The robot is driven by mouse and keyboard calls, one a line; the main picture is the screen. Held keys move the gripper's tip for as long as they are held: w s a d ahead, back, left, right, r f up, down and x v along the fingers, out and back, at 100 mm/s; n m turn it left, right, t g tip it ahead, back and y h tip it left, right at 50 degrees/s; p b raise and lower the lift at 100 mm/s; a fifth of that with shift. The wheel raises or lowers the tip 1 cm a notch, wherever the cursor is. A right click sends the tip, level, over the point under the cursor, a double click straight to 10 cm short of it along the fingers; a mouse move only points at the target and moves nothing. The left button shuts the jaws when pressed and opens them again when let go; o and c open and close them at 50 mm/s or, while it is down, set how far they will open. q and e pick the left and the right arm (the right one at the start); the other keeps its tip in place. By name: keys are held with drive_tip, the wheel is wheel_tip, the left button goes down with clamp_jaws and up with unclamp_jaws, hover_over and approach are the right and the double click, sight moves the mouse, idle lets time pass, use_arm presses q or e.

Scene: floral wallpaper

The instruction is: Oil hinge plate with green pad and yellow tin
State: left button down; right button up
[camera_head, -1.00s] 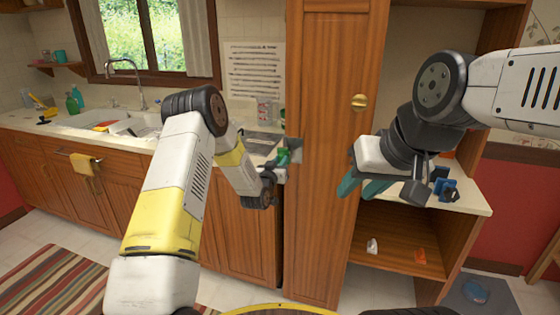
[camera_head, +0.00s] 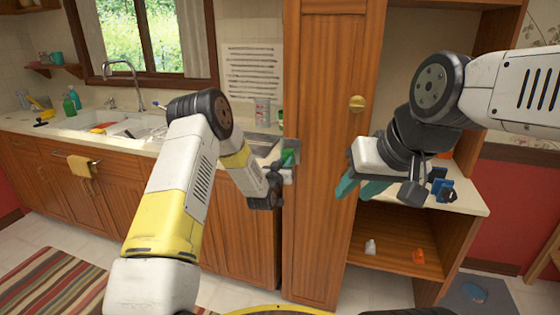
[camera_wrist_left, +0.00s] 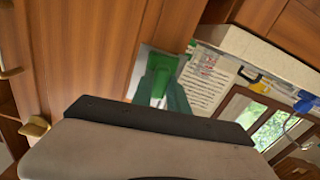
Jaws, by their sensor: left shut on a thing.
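My left gripper (camera_head: 284,163) is beside the left edge of the tall wooden cabinet, shut on a green pad (camera_head: 288,157). In the left wrist view the green pad (camera_wrist_left: 165,73) shows between the teal fingers (camera_wrist_left: 160,92). A flat grey surface (camera_wrist_left: 147,62) shows behind them there; whether it is the hinge plate, and whether the pad touches it, I cannot tell. My right gripper (camera_head: 360,188) is open in front of the cabinet, its teal fingers apart with nothing between them. I cannot make out a yellow tin for certain.
The tall cabinet (camera_head: 325,210) with a brass knob (camera_head: 357,103) stands between the grippers. The counter with the sink (camera_head: 125,125) is at left. An open shelf (camera_head: 395,240) at right holds a small white item (camera_head: 370,247) and an orange one (camera_head: 418,256).

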sight(282, 153)
use_arm(q)
drive_tip(key=shift+s+d, duration=0.25)
drive_tip(key=shift+d, duration=0.5)
drive_tip(key=shift+s+d, duration=0.2)
drive_tip(key=shift+d, duration=0.55)
drive_tip(key=shift+s+d, duration=0.25)
drive_tip(key=shift+d, duration=0.5)
drive_tip(key=shift+w+r, duration=0.1)
drive_tip(key=shift+r, duration=0.95)
drive_tip(key=shift+w+a+f, duration=0.1)
drive_tip(key=shift+w+a, duration=0.2)
drive_tip(key=shift+a, duration=0.85)
drive_tip(key=shift+w+a+r, duration=0.1)
drive_tip(key=shift+w+a, duration=0.25)
drive_tip(key=shift+a, duration=0.75)
drive_tip(key=shift+w+a+f, duration=0.1)
drive_tip(key=shift+w+a, duration=0.2)
drive_tip(key=shift+a, duration=0.85)
drive_tip(key=shift+s+d+r, duration=0.3)
drive_tip(key=shift+s+d, duration=0.05)
drive_tip(key=shift+d, duration=0.85)
drive_tip(key=shift+s+d+r, duration=0.35)
drive_tip(key=shift+d, duration=0.8)
drive_tip(key=shift+s+d+r, duration=0.3)
drive_tip(key=shift+s+d, duration=0.05)
drive_tip(key=shift+d, duration=0.85)
drive_tip(key=shift+a, duration=0.1)
drive_tip(key=v, duration=0.6)
